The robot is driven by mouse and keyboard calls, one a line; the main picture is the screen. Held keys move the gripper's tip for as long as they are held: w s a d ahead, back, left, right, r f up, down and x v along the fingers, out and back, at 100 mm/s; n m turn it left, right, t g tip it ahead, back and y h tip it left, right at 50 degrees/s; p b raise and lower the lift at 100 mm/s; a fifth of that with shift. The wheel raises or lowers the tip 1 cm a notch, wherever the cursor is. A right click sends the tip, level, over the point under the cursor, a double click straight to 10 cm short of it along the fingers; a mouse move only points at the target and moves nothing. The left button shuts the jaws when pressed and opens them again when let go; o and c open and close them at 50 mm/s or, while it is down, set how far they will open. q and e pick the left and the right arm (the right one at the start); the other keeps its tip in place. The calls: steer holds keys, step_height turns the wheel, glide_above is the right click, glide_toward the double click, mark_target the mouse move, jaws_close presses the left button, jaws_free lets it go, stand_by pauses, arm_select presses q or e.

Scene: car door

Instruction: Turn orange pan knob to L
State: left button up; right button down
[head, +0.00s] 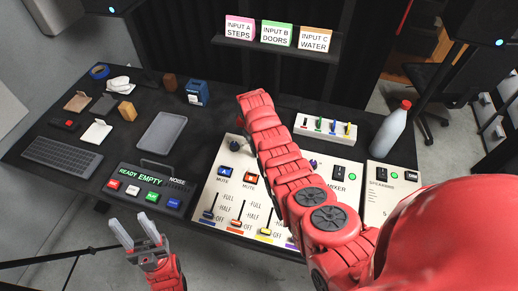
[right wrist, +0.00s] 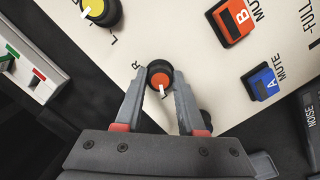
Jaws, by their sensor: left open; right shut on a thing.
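The orange pan knob (right wrist: 159,78) is on the white mixer panel (right wrist: 185,28) in the right wrist view. It has an orange cap, a dark rim and a white pointer toward the picture's bottom, slightly right. My right gripper (right wrist: 161,76) is shut on it, one finger on each side. In the head view my right arm covers part of the mixer (head: 207,188) and hides the grip. My left gripper (head: 131,220) is open and empty, in front of the table edge.
A yellow knob (right wrist: 100,10) is up and left of the orange one. In the head view, a grey tray (head: 162,134), keyboard (head: 62,158) and bottle (head: 390,130) stand on the dark table.

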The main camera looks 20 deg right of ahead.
steer(key=c, duration=0.5)
jaws_free()
